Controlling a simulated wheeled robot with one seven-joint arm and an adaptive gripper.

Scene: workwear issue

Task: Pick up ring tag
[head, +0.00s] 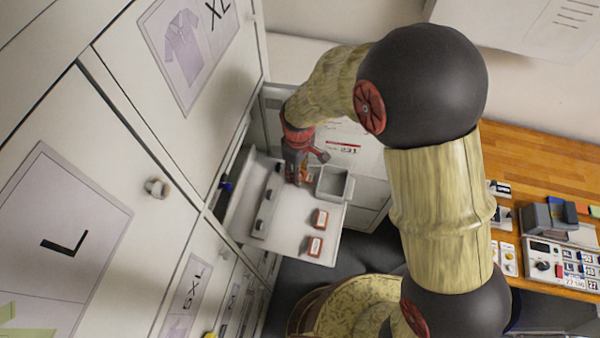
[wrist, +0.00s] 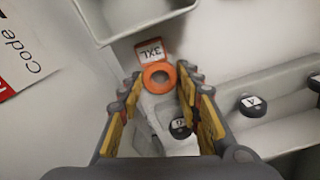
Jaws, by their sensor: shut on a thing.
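The ring tag (wrist: 159,76) is an orange ring with a 3XL label plate (wrist: 151,51), seen in the wrist view between the fingertips. My gripper (wrist: 161,84) is shut on the ring, with its yellow-lined fingers on either side of it. The label plate sticks out beyond the fingertips. In the head view my gripper (head: 297,176) points down into the pulled-out white tray (head: 287,238), near its back end. There the gripper mostly hides the held tag.
A small grey open bin (head: 334,184) stands right beside the gripper. Two more orange-red tags (head: 320,218) (head: 315,246) lie in the front of the tray. A raised strip with black knobs (head: 268,195) runs along the left. Cabinet doors (head: 150,130) stand close on the left.

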